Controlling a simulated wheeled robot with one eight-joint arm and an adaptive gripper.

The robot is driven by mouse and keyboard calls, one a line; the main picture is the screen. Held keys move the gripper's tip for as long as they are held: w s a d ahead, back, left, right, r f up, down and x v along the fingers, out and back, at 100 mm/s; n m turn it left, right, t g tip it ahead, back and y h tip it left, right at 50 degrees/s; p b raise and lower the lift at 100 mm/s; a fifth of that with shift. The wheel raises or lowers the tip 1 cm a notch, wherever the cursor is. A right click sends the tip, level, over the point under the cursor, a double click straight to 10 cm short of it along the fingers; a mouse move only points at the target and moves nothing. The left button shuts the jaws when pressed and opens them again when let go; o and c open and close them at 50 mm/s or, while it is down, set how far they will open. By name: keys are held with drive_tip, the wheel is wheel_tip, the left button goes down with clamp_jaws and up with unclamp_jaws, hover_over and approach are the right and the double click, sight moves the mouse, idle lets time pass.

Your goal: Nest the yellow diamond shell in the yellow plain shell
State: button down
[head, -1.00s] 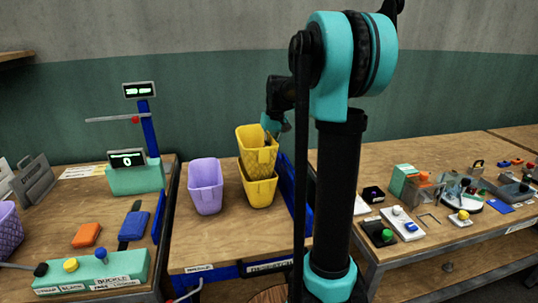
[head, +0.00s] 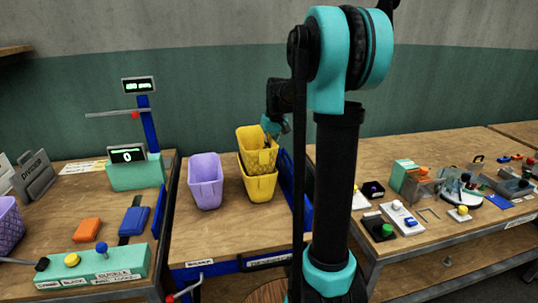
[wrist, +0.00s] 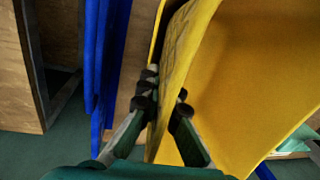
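The yellow diamond shell (head: 256,150), a tapered bin with a diamond pattern, is upright or slightly tilted in the head view. Its lower part sits within the mouth of the yellow plain shell (head: 259,188), which stands on the middle table; how deep it goes is hidden. My gripper (head: 268,141) is at the diamond shell's right rim. In the wrist view my gripper (wrist: 166,103) has one finger on each side of a yellow patterned wall of the diamond shell (wrist: 235,70), pinching it.
A lavender shell (head: 205,181) stands just left of the yellow pair. A blue panel (head: 294,192) rises close on their right. The left table holds a green control box (head: 98,264) and a display post. The right table (head: 420,160) is cluttered. Bare wood lies in front of the shells.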

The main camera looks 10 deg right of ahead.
drive_tip(key=c, duration=1.6)
unclamp_jaws()
drive_tip(key=shift+c, duration=0.2)
drive_tip(key=shift+r, duration=0.1)
drive_tip(key=shift+r, duration=4.95)
